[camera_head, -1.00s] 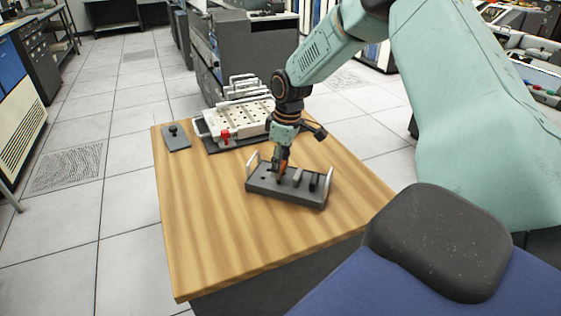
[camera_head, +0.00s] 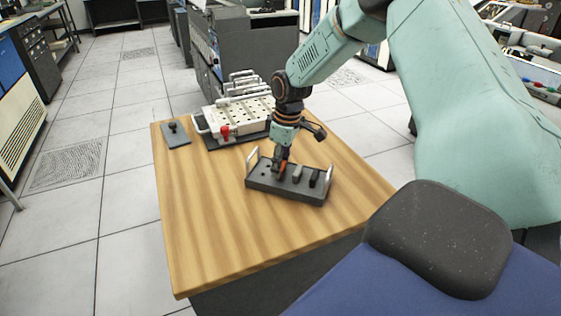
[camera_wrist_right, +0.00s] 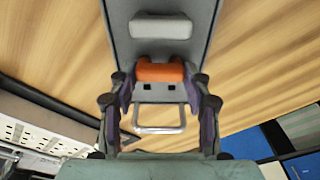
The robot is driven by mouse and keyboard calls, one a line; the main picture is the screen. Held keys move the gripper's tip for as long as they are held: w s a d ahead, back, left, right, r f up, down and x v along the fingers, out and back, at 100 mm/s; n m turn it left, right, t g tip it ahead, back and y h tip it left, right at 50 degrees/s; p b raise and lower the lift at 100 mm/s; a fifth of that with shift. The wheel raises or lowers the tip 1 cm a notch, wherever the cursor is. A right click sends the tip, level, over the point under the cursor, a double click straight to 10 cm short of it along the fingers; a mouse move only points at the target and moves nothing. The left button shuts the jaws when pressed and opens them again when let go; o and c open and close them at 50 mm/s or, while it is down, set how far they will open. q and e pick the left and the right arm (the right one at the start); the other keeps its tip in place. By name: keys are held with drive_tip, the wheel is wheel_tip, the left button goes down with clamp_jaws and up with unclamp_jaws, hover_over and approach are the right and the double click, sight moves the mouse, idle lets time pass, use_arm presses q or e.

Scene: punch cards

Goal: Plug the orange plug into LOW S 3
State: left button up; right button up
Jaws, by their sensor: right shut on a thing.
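My right gripper (camera_head: 281,167) is shut on the orange plug (camera_wrist_right: 160,72), with one finger on each side of it in the right wrist view. In the head view the plug (camera_head: 283,169) is a small orange patch low between the fingers. The plug is at the dark grey rack (camera_head: 284,190); I cannot tell whether it is still seated there. Other plugs, one grey (camera_head: 297,174) and one black (camera_head: 314,178), stand upright in the rack to the right. The light socket panel (camera_head: 236,112) lies behind the rack. Its labels, including LOW S 3, are not readable. My left gripper is out of view.
The rack has a metal handle at each end. The panel carries several upright metal handles along its far side and a red knob (camera_head: 225,132) at its near edge. A small dark plate with a black knob (camera_head: 173,127) lies at the left. The wooden table's (camera_head: 210,230) front is clear.

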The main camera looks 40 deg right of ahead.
drive_tip(key=shift+f, duration=0.15)
drive_tip(key=o, duration=1)
wheel_tip(320, 180, up, 12)
drive_tip(key=s, duration=0.1)
drive_tip(key=shift+s+d, duration=0.15)
drive_tip(key=shift+d, duration=0.2)
